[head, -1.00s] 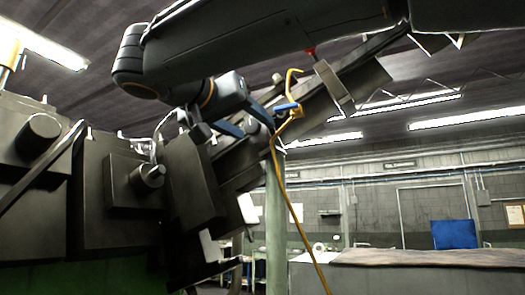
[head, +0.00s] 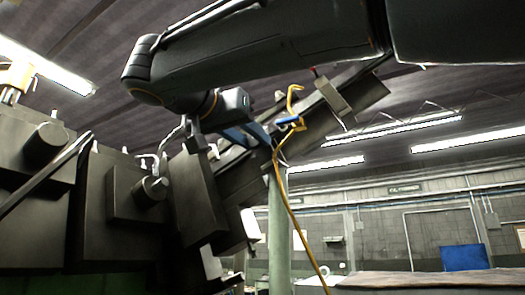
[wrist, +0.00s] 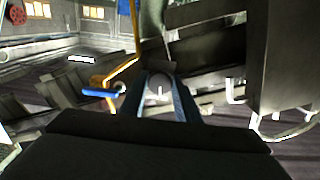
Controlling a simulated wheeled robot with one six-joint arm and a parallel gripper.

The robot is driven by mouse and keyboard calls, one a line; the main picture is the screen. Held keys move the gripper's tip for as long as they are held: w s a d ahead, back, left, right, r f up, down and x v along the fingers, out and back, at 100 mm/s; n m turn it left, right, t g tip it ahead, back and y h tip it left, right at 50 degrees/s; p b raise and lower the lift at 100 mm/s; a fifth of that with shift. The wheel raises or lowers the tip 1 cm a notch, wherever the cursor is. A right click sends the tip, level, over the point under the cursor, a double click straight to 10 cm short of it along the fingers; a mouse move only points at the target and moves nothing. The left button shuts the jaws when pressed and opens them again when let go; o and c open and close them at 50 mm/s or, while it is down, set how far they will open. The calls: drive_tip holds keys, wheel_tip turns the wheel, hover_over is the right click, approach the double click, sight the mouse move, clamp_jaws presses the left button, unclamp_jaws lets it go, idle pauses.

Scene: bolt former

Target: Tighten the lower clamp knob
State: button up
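My gripper (head: 256,134) is at the upper middle of the head view, at the dark slanted assembly beside the machine. In the wrist view its two blue-grey fingers (wrist: 160,88) stand apart, pointing away from the camera. A round grey knob-like part (wrist: 160,79) with a pale mark lies between them. I cannot tell whether the fingers touch it, or whether it is the lower clamp knob. In the head view the fingers and arm hide this spot.
A yellow hose or hook (head: 286,183) with a blue handle (head: 288,120) hangs close beside my gripper; the handle also shows in the wrist view (wrist: 100,91). Dark machine blocks (head: 122,215) fill the left. A green post (head: 278,235) stands below. Open room lies right.

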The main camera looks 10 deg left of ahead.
clamp_jaws()
drive_tip(key=n+p, duration=0.3)
drive_tip(key=n, duration=0.2)
drive_tip(key=shift+r, duration=0.1)
drive_tip(key=shift+n+p, duration=0.8)
drive_tip(key=shift+n, duration=0.5)
drive_tip(key=o, duration=1.1)
unclamp_jaws()
drive_tip(key=shift+s, duration=0.1)
drive_tip(key=v, duration=0.7)
drive_tip(key=shift+s+a, duration=0.2)
drive_tip(key=shift+s, duration=0.15)
